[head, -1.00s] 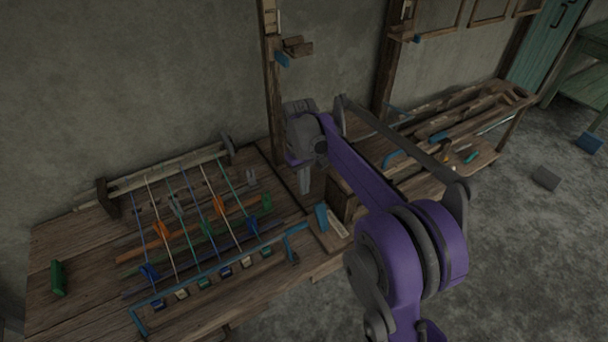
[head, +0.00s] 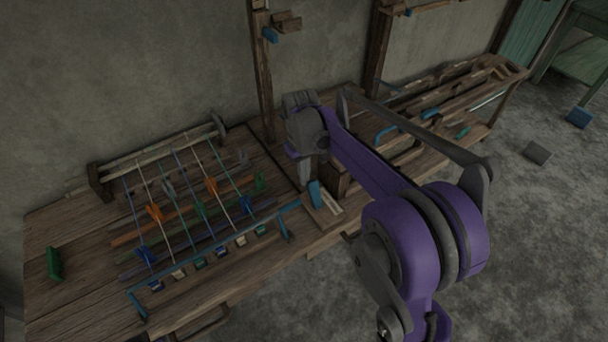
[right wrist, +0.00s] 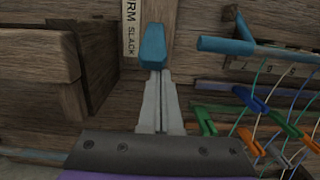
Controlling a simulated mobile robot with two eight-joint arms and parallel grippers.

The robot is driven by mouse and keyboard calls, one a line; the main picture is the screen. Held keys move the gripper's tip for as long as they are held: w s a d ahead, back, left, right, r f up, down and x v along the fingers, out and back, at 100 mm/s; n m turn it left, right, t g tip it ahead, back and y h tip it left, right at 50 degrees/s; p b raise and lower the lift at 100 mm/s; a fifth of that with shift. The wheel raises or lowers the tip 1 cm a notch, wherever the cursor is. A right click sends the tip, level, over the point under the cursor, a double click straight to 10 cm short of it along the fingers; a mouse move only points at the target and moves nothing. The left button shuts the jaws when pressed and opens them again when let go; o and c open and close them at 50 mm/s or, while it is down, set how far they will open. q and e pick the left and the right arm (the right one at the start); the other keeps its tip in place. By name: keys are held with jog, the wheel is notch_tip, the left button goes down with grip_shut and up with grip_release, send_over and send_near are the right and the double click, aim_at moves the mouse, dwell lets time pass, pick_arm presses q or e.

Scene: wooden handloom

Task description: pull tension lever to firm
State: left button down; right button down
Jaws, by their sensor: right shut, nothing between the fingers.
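The tension lever is a short blue handle (head: 315,193) on a small wooden block at the right part of the loom table. In the right wrist view the blue handle (right wrist: 153,46) is at the fingertips, beside a pale label strip (right wrist: 130,28) reading "RM" and "SLACK", its top cut off. The handle is beside the word SLACK. My right gripper (head: 304,182) is shut and empty, just left of the lever in the head view. Its grey fingers (right wrist: 160,76) lie together in the wrist view; whether they touch the handle I cannot tell.
A blue bar (head: 210,255) frames the front of the loom, with coloured threads and clips behind it. A wooden box (right wrist: 40,70) stands close left in the wrist view. Wooden posts (head: 262,80) rise behind.

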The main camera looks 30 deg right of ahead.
aim_at(310, 185)
jog(key=shift+s+r+t, duration=0.15)
jog(key=shift+s+t, duration=0.15)
jog(key=shift+s, duration=0.1)
jog(key=shift+s+d+r+t+p, duration=0.1)
jog(key=shift+s+r+t+p, duration=0.15)
jog(key=shift+s+t, duration=0.4)
jog(key=shift+s+d+r+t+p, duration=0.1)
jog(key=shift+s+r+t+p, duration=0.1)
jog(key=shift+s+t, duration=0.45)
jog(key=shift+s+r+t, duration=0.15)
jog(key=shift+s+t, duration=0.6)
jog(key=shift+t, duration=0.25)
jog(key=shift+s+d+t, duration=0.1)
jog(key=shift+s+t, duration=0.95)
jog(key=shift+t, duration=0.05)
jog(key=shift+w+y, duration=0.1)
jog(key=shift+y, duration=0.2)
jog(key=shift+r+p, duration=0.75)
